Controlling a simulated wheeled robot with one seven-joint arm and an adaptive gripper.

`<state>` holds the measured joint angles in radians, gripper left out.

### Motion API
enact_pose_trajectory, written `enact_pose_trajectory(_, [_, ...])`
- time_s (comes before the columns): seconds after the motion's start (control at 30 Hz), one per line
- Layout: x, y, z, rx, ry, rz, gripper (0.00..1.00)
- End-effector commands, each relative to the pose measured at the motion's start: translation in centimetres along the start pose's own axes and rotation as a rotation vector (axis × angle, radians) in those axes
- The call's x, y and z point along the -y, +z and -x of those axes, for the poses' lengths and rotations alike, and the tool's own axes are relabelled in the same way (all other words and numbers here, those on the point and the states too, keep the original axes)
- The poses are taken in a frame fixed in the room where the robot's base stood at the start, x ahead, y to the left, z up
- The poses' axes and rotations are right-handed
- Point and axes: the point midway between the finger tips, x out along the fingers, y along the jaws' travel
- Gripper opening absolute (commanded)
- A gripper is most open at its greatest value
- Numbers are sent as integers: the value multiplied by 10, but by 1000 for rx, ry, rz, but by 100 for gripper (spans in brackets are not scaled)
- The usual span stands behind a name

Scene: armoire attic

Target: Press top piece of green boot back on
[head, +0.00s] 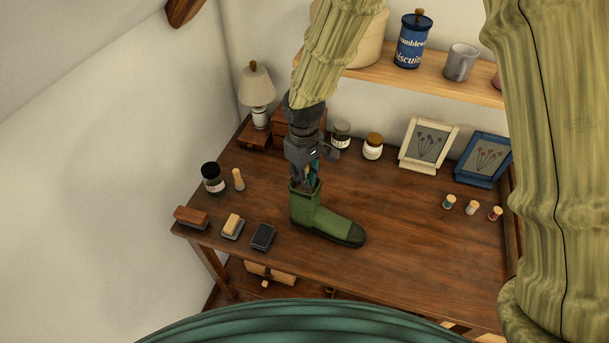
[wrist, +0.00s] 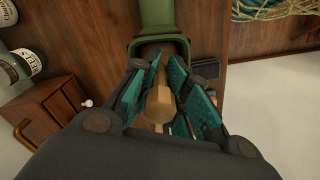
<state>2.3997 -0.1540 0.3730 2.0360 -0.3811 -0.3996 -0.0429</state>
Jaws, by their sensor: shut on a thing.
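The green boot (head: 318,218) stands upright on the wooden table, its dark toe pointing right. In the wrist view, the boot (wrist: 157,14) shows beyond my fingers, with a green rim (wrist: 181,46) around its top opening. I cannot tell whether this rim is a separate piece or how firmly it sits. My gripper (head: 309,178) points down at the boot's top. In the wrist view, the teal-padded fingers (wrist: 162,98) are closed around a tan wooden piece (wrist: 159,103), which lies in line with the boot opening. Its far end is partly hidden.
The wooden table (head: 420,238) has clear room right of the boot. Brushes (head: 232,226), a dark block (head: 263,237), a jar (head: 213,178) and a wooden peg (head: 238,179) stand left. Jars (head: 373,147), frames (head: 428,145) and thread spools (head: 472,207) stand behind and right.

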Motion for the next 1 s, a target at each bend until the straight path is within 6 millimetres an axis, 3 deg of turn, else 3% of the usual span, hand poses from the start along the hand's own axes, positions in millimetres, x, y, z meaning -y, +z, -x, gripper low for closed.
enact_pose_trajectory(0.3, [0, 0, -1, 0, 0, 0, 0])
enact_pose_trajectory(0.33, [0, 0, -1, 0, 0, 0, 18])
enact_pose_trajectory(0.47, [0, 0, -2, 0, 0, 0, 42])
enact_pose_trajectory(1.0, [1, 1, -3, 3, -2, 0, 42])
